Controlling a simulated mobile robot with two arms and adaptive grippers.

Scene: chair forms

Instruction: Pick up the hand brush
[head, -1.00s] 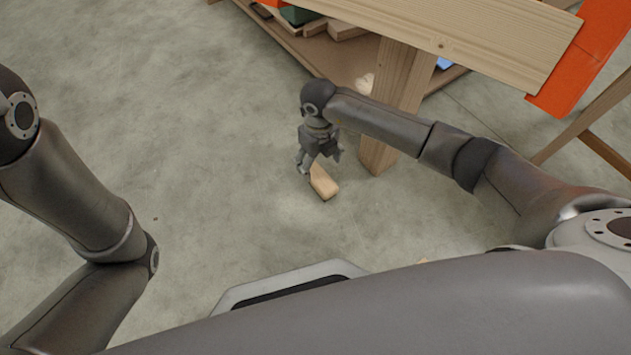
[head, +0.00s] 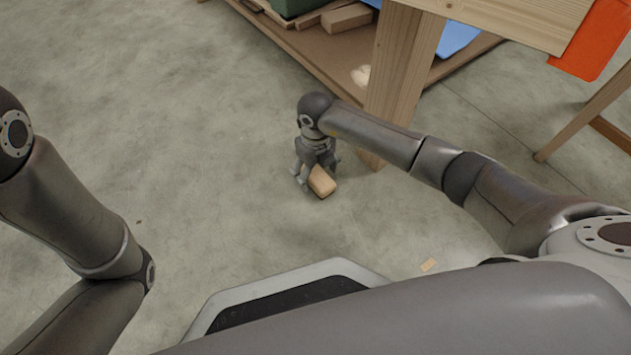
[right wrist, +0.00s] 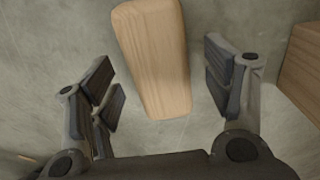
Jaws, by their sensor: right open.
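The hand brush shows as a pale wooden block-like body (head: 320,181) on the concrete floor, beside a workbench leg. In the right wrist view its wooden body (right wrist: 155,60) runs from the top edge down between my open fingers. No bristles are visible. My right gripper (head: 316,176) is just above it, pointing down, with its fingers apart on either side of the wood. In the right wrist view the two fingers (right wrist: 165,90) stand clear of the wood, with a gap on each side. My left arm is at the left, its gripper out of view.
A wooden workbench leg (head: 402,75) stands close to the right of my right gripper. Behind is a low brown shelf (head: 300,55) with wood pieces and a blue item (head: 458,38). An orange part (head: 600,45) hangs at upper right. The floor at left is clear.

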